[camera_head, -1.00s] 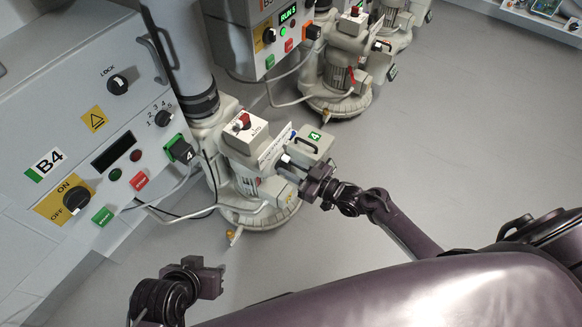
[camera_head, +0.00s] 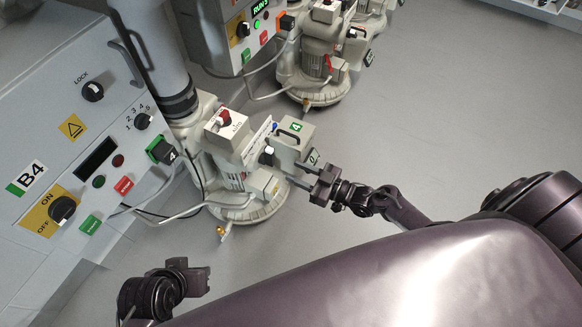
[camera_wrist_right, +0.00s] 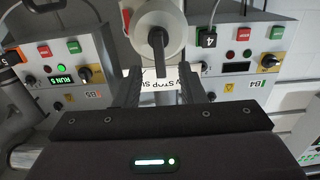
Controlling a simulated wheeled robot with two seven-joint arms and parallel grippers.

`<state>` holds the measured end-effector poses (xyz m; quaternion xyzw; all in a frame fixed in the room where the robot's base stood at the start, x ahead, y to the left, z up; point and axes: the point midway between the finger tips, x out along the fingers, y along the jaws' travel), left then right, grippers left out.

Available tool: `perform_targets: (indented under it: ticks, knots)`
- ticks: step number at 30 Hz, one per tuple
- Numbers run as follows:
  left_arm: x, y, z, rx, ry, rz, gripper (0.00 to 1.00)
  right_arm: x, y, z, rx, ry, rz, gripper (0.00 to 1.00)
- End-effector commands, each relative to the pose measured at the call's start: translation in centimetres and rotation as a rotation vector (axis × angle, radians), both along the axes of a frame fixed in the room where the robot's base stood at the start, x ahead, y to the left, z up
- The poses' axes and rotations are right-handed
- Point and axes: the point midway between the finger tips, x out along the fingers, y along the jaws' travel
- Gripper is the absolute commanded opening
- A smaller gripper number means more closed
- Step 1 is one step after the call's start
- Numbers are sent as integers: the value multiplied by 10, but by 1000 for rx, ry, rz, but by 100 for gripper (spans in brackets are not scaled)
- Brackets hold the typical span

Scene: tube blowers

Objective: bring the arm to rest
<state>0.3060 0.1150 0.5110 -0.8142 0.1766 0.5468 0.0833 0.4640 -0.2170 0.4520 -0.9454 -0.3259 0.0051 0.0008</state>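My right gripper (camera_head: 296,172) points at the side of the beige blower (camera_head: 245,180) marked with a green 4. In the right wrist view its two fingers (camera_wrist_right: 160,88) are spread apart, with a dark bar (camera_wrist_right: 158,45) on a round pale part (camera_wrist_right: 157,22) ahead of the gap. Nothing shows clamped between the fingers. My right arm stretches from the lower right. My left gripper (camera_head: 198,280) is at the lower left over the floor, away from the blowers; its jaw opening is too unclear to tell.
A grey panel marked B4 (camera_head: 105,140) with knobs and buttons stands at the left. A second blower (camera_head: 315,72) is behind, beside a cabinet with a green RUN 5 display (camera_head: 260,7). A thick pipe (camera_head: 152,45) rises from the near blower. The floor (camera_head: 450,100) at right is open.

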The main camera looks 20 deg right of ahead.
Motion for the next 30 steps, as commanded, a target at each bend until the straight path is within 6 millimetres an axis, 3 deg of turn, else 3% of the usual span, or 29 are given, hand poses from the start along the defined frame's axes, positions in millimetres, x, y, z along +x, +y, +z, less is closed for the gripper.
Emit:
perform_targets:
  ticks: [17,23,27,30]
  knots:
    - [-3,-5,2,-13,-1,-1,36,-1,3,-1,-6,6,1,36]
    - [-2,-4,2,-9,-2,-2,36,-11,44,-14,-122,122,6,36]
    - [-2,-3,1,-8,-1,-2,36,-29,81,-19,-259,275,-19,36]
    - [-2,-3,1,-8,-1,-2,36,-45,98,-15,-347,399,-52,36]
